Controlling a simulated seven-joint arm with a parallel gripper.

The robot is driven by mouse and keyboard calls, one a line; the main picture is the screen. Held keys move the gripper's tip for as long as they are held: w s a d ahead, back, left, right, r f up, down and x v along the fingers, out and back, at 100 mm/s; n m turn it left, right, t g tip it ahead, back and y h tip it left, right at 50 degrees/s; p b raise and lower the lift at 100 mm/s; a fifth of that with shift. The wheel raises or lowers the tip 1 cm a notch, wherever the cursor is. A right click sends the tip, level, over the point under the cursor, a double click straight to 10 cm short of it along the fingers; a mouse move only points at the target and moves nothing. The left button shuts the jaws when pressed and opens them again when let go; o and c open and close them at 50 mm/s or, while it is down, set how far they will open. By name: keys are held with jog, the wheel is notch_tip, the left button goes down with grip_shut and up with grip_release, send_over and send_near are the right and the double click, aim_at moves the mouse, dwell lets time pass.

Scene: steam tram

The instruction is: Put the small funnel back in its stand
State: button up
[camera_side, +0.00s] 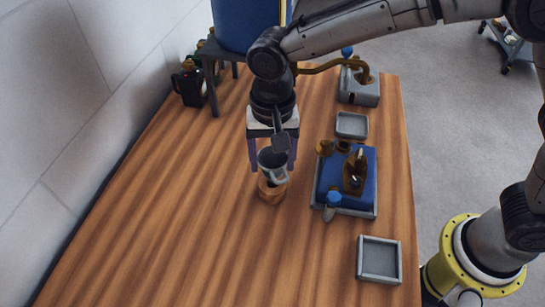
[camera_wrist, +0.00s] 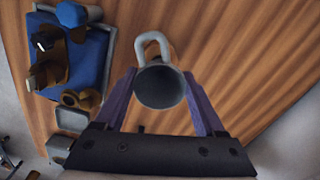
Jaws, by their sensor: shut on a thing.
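The small funnel (camera_side: 267,160) is a grey, wide-mouthed piece with a loop handle; its dark open mouth also shows in the wrist view (camera_wrist: 160,88). My gripper (camera_side: 272,160) points down with its purple fingers on either side of the funnel, shut on it. The funnel looks about upright. A round wooden piece (camera_side: 271,193), seemingly the stand, is on the table directly below the funnel. The funnel overlaps its top in the side view, so I cannot tell whether the funnel's lower end is inside it.
A blue tank (camera_side: 245,25) stands at the back.

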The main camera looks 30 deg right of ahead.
jog(key=shift+f, duration=1.95)
dwell(1.1)
jog(key=o, duration=1.5)
jog(key=shift+c, duration=0.2)
notch_tip(320, 180, up, 14)
jog(key=shift+f, duration=0.1)
